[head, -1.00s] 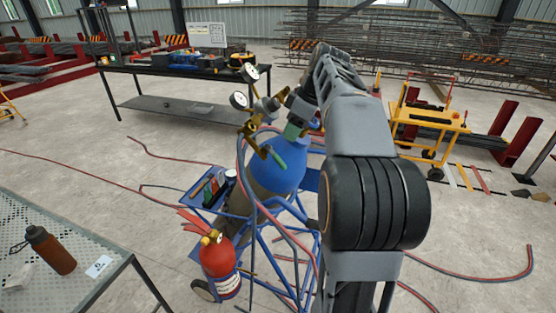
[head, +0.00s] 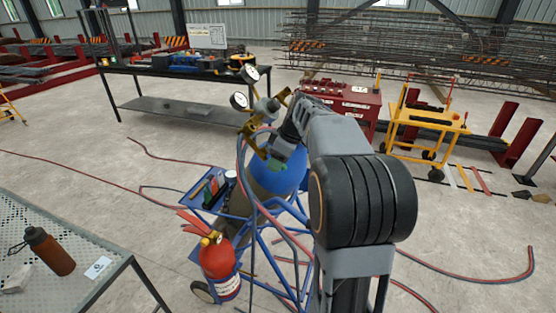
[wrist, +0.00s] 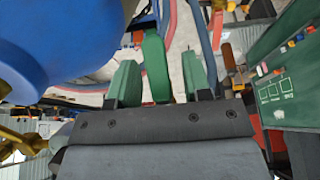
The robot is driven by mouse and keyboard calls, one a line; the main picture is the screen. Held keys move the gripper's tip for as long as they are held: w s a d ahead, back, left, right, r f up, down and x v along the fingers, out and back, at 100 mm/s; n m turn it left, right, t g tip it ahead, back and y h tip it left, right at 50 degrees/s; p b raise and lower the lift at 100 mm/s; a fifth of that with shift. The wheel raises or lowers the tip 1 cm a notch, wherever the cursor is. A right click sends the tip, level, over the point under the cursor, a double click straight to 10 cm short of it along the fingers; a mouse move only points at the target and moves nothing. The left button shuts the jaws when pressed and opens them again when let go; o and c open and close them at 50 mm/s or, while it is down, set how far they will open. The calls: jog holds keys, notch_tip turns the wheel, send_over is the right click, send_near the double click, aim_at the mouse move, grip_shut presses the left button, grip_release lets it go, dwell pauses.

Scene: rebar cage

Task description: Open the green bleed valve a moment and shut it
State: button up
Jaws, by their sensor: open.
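The green bleed valve lever (wrist: 155,65) stands upright in the wrist view, between the two green fingers of my gripper (wrist: 160,80). A gap shows on each side of it, so the jaws are open around it and not closed on it. In the head view my gripper (head: 279,160) is low at the brass valve fittings (head: 249,128), and it hides most of the lever. The blue-topped gas cylinder (head: 285,180) stands just below my gripper; its blue shoulder (wrist: 50,40) fills the upper left of the wrist view.
Pressure gauges (head: 239,101) sit left of the gripper. Red and blue hoses (head: 246,185) hang down beside the cylinder. The blue cart (head: 208,196) carries a tool tray and a red fire extinguisher (head: 217,256). A red tool cabinet (head: 355,103) stands behind my arm.

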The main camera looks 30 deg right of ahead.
jog(key=shift+c, duration=0.3)
grip_shut()
